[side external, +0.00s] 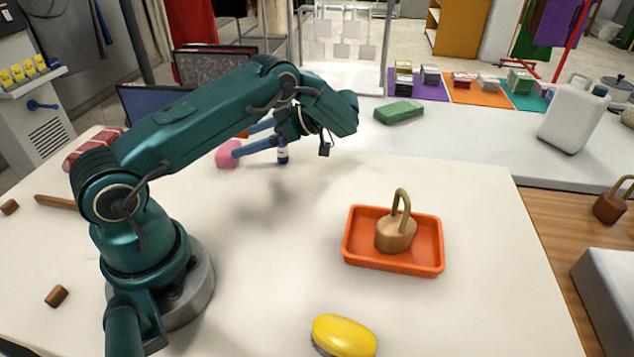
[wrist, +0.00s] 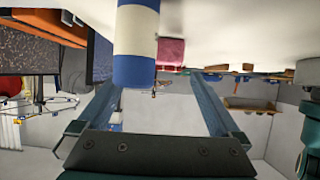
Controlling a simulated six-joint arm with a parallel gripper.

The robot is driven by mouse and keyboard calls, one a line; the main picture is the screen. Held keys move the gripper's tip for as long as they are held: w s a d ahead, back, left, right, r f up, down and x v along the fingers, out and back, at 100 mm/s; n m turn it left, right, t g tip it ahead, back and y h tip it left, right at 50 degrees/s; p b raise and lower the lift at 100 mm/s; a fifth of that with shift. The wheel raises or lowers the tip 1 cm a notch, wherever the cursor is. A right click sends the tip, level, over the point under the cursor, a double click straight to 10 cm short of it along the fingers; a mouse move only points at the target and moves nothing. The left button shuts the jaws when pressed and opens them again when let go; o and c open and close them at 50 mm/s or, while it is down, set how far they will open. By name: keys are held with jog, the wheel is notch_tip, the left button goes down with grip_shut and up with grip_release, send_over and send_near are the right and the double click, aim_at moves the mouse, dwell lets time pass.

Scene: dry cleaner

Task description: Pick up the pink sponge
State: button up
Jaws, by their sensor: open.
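The pink sponge (side external: 228,153) sits on the white table at the far left, beside the tips of my gripper's fingers in the side view. The wrist view shows the pink sponge (wrist: 171,52) beyond the fingers, near the top middle. My gripper (side external: 244,139) is open, with its fingers pointing left toward the sponge. In the wrist view, my gripper (wrist: 152,82) has its two fingers spread apart and nothing held between them. Whether a fingertip touches the sponge I cannot tell.
A blue-and-white cylinder (side external: 282,152) stands close by the fingers; it looms large in the wrist view (wrist: 136,45). An orange tray (side external: 352,250) holds a brown padlock-shaped object (side external: 396,232). A yellow oval item (side external: 343,335) lies in front. A green block (side external: 398,112) lies behind.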

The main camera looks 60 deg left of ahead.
aim_at(228, 147)
jog(key=shift+x, duration=2.6)
jog(key=c, duration=1)
